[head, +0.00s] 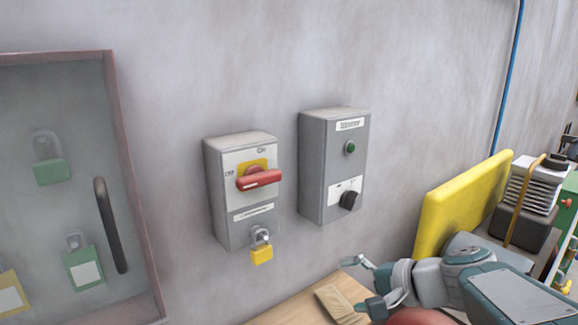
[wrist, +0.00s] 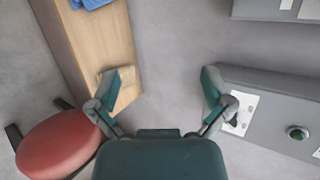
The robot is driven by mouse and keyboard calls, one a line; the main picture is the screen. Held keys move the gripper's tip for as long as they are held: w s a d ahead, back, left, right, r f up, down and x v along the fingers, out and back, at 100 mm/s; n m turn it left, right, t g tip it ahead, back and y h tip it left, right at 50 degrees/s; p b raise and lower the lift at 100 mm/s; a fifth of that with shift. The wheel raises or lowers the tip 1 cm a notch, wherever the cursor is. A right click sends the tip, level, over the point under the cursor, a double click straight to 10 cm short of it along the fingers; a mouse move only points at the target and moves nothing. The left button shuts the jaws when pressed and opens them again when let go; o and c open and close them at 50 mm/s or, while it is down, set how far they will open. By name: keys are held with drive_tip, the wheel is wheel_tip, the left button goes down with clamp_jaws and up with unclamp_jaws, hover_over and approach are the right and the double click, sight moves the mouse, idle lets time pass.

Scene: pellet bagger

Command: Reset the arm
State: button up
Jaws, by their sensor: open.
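My gripper (head: 359,283) is at the lower right of the head view, in front of the wall and near the wooden bench. In the wrist view my gripper (wrist: 158,88) has its two fingers spread wide with nothing between them. My arm (head: 470,270) reaches in from the lower right corner. The grey control box (head: 311,160), with a green button and a black knob, is on the wall beyond the gripper; in the wrist view the box (wrist: 275,90) lies to the right, partly behind the right finger.
A grey switch box (head: 216,190) has a red handle (head: 260,180) and a yellow padlock (head: 261,255) below it. A glass-fronted cabinet (head: 118,150) with padlocks stands left. A wooden bench (head: 290,309) holds a tan item (head: 335,301). A yellow panel (head: 455,205) and red stool (wrist: 55,143) are near.

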drive_tip(key=s+d+f+n+h, duration=0.2)
drive_tip(key=s+n+h, duration=0.2)
drive_tip(key=s, duration=0.4)
drive_tip(key=s+d+f+n+g+h, duration=0.1)
drive_tip(key=s+f+n+h, duration=0.2)
drive_tip(key=s+n+h, duration=0.2)
drive_tip(key=s, duration=0.2)
drive_tip(key=shift+s+d+f+n+g, duration=0.2)
drive_tip(key=shift+s+d+n+g, duration=0.1)
drive_tip(key=shift+s+d, duration=0.1)
drive_tip(key=shift+c, duration=0.3)
